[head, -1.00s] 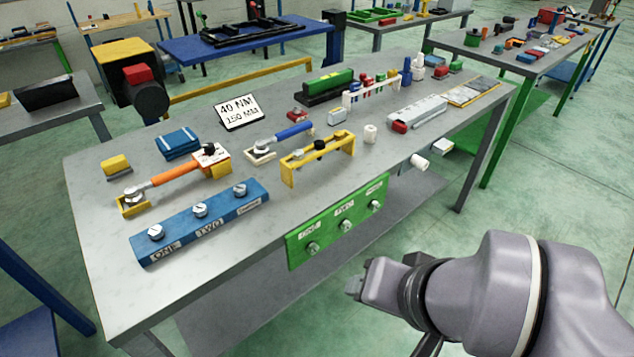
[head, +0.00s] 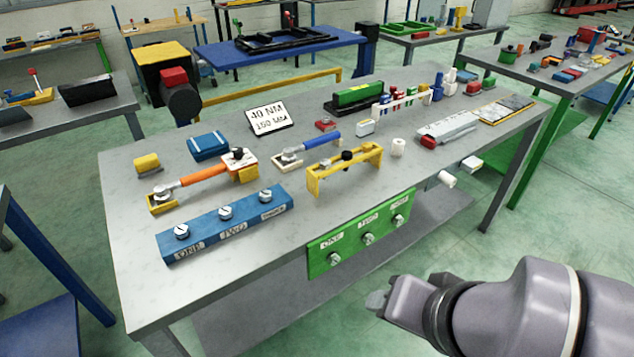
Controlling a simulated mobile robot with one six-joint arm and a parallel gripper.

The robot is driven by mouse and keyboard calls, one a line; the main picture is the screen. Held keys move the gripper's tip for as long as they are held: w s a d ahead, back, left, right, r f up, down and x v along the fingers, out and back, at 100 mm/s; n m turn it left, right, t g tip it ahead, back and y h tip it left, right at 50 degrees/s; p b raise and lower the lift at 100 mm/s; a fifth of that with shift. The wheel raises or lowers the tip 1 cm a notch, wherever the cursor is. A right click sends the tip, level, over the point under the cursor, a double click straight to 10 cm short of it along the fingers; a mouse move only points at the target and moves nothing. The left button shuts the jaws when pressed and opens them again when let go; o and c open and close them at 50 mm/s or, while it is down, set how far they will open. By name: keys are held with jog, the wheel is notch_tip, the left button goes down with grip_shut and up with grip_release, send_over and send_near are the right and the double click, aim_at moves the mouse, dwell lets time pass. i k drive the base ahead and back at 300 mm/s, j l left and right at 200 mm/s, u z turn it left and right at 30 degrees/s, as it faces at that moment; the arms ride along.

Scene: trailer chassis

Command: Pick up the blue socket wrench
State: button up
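The blue socket wrench (head: 318,145) lies on the grey workbench (head: 130,225), behind the yellow bracket stand. Its blue handle points up and right, and its metal head rests at a pale block (head: 286,161) on the left. My gripper (head: 376,303) is at the lower right, in front of the bench's front edge and well apart from the wrench. Its fingers are small and partly seen from the side, so I cannot tell whether it is open or shut. Nothing shows held in it.
The yellow bracket (head: 344,172) stands just in front of the wrench. An orange-handled wrench (head: 204,175) lies to its left, behind a blue bolt block (head: 224,222). A green bolt panel (head: 361,238) hangs on the front edge. A sign (head: 269,118) stands behind the wrench.

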aim_at(288, 157)
jog(key=i+l, duration=0.15)
jog(key=i, duration=1.25)
